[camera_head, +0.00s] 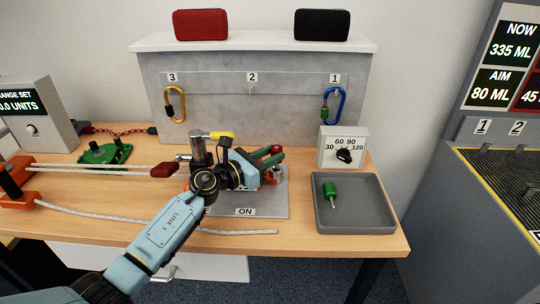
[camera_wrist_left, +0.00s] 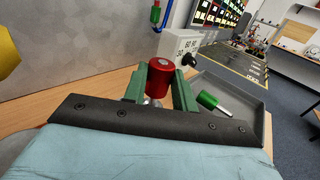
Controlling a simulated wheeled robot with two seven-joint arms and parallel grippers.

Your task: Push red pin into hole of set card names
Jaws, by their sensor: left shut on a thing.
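My left gripper (camera_head: 272,159) reaches over the grey plate (camera_head: 268,205) marked "ON" at the middle of the table. Its green fingers (camera_wrist_left: 157,92) are shut on the red pin, whose red head (camera_wrist_left: 160,75) stands between them in the left wrist view. Some of the pin's metal shank shows below the head; its lower end is hidden by the gripper. No hole can be made out, as my arm covers much of the plate. A grey display (camera_head: 35,112) at the far left reads "SET" and "0.0 UNITS", partly cut off. My right gripper does not show.
A grey tray (camera_head: 383,226) at the right holds a green pin (camera_head: 330,190). A dial box (camera_head: 343,146) stands behind it. A post with a yellow handle (camera_head: 222,135) stands left of my gripper. White ropes (camera_head: 110,168) lie at the left. Carabiners hang behind.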

